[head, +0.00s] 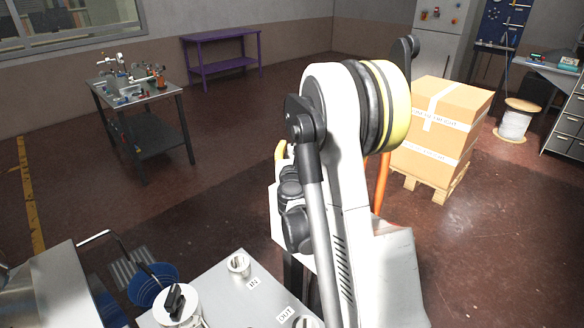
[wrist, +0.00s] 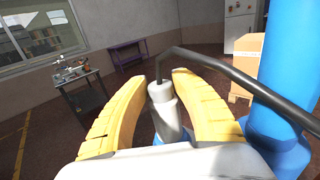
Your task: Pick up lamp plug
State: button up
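In the wrist view, the two yellow ribbed fingers of my gripper (wrist: 160,80) stand on either side of a pale grey, stepped cylindrical thing (wrist: 161,100). It may be the lamp plug, but no label or prongs show. The fingertips are close to its sides; I cannot tell whether they touch it. A dark bent rod or cord (wrist: 235,72) runs from near its top to the right. In the head view my arm hides most of the gripper, with only a bit of yellow showing, and I cannot make out a plug.
A blue cylinder (wrist: 285,85) stands close on the right in the wrist view. In the head view, a metal panel marked IN and OUT (head: 225,290) is in front. A wrapped box (head: 440,120) on a pallet, a cluttered table (head: 140,125) and a purple bench (head: 222,50) stand beyond.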

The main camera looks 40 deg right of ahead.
grip_shut()
